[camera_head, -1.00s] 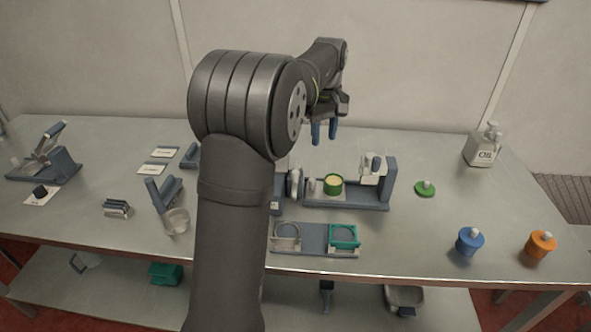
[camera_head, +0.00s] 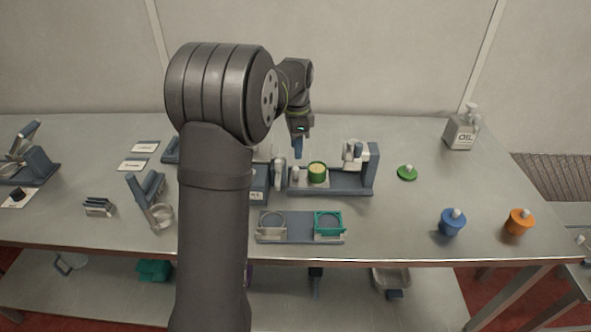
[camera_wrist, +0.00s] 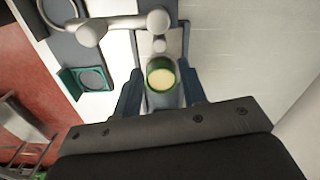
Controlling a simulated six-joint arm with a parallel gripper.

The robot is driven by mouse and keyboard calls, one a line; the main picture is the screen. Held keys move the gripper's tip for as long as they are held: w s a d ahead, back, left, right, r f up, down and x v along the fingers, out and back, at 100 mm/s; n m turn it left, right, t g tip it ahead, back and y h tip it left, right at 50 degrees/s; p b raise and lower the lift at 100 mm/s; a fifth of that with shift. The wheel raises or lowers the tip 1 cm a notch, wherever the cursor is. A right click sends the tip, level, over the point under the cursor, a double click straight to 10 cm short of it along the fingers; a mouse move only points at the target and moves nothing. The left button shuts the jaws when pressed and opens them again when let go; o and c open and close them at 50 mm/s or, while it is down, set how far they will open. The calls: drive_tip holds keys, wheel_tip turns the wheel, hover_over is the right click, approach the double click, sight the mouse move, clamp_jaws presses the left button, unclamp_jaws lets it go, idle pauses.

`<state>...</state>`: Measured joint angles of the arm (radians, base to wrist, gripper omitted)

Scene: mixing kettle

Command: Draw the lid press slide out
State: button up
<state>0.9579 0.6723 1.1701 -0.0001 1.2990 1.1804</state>
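The lid press (camera_head: 372,170) is a long blue-grey base with an upright at its right end and a pale press head (camera_head: 352,155). A green pot (camera_head: 317,172) with pale yellow contents sits on its pale slide, beside a small light knob (camera_head: 296,174) at the left. In the wrist view the pot (camera_wrist: 161,80) and the knob (camera_wrist: 159,45) show in line on the slide. My gripper (camera_head: 298,150) is above the left part of the press. In the wrist view its blue fingers are apart and empty, with the pot seen between them (camera_wrist: 161,73); contact cannot be told.
A pale post (camera_head: 280,172) on a blue base stands close left of the press. A green lid (camera_head: 407,173) lies to the right. A two-ring fixture (camera_head: 300,238) lies in front. Blue (camera_head: 453,222) and orange (camera_head: 519,221) pots and an oil bottle (camera_head: 461,130) stand farther right.

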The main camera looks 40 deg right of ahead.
sight(294, 168)
drive_tip(key=shift+a+f+m, duration=0.1)
drive_tip(key=shift+f+m, duration=0.45)
drive_tip(key=shift+m, duration=0.65)
drive_tip(key=shift+f, duration=3.95)
drive_tip(key=shift+f, duration=0.1)
drive_tip(key=shift+c, duration=0.5)
drive_tip(key=c, duration=0.6)
drive_tip(key=shift+o, duration=0.2)
drive_tip(key=shift+w+a, duration=0.1)
drive_tip(key=shift+w, duration=0.05)
drive_tip(key=o, duration=0.7)
drive_tip(key=shift+w, duration=0.1)
drive_tip(key=shift+r, duration=7)
